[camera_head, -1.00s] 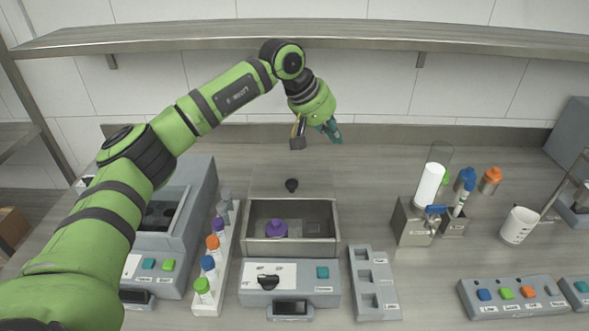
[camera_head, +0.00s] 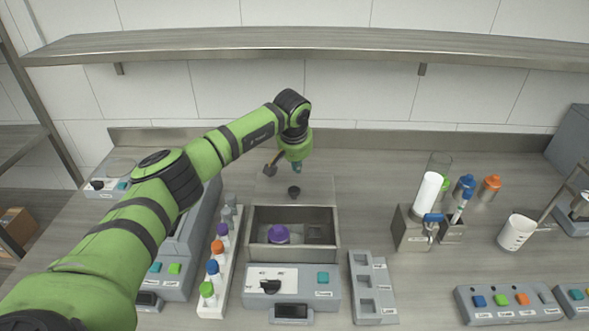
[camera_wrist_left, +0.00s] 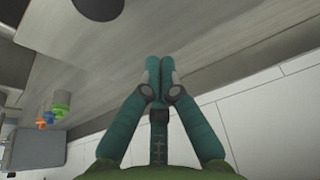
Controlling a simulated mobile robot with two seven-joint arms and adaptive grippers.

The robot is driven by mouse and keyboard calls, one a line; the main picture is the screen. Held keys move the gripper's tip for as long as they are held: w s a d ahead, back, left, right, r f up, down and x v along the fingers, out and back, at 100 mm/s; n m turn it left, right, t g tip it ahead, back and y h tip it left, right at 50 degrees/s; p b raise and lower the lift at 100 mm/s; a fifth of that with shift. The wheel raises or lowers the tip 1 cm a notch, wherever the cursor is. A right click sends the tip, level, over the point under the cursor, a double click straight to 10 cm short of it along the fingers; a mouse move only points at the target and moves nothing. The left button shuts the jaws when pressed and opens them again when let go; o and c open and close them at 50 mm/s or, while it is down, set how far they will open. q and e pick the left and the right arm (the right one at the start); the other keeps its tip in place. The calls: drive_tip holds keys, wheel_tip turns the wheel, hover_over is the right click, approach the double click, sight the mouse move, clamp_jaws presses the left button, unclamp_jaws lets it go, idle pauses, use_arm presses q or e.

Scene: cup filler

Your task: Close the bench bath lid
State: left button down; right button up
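The bench bath (camera_head: 262,253) stands at the middle front with its tank open. A purple-capped item (camera_head: 279,234) sits inside it. Its lid (camera_head: 322,187), a pale panel with a black knob (camera_head: 294,191), is raised behind the tank. My left gripper (camera_head: 297,168) is just above and behind the knob, pointing down. In the left wrist view the fingertips of my left gripper (camera_wrist_left: 160,62) are together with nothing between them. A dark round thing at the top of that view (camera_wrist_left: 98,6) looks like the knob. My right gripper is not in view.
A rack of capped tubes (camera_head: 228,262) stands left of the bath, beside another grey device (camera_head: 205,215). A grey block with square wells (camera_head: 371,288) is at its right. A dispenser (camera_head: 411,228) and white cup (camera_head: 517,232) stand further right. A shelf (camera_head: 330,45) hangs above.

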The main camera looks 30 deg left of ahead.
use_arm(q)
drive_tip(key=shift+s+d+p, duration=0.2)
drive_tip(key=shift+s+p, duration=0.3)
drive_tip(key=shift+s, duration=0.25)
drive_tip(key=shift+s+d+p, duration=0.15)
drive_tip(key=shift+s+p, duration=0.3)
drive_tip(key=shift+s, duration=0.25)
drive_tip(key=shift+s+d+f, duration=0.1)
drive_tip(key=shift+s+d, duration=0.05)
drive_tip(key=shift+s, duration=0.2)
drive_tip(key=shift+f, duration=0.1)
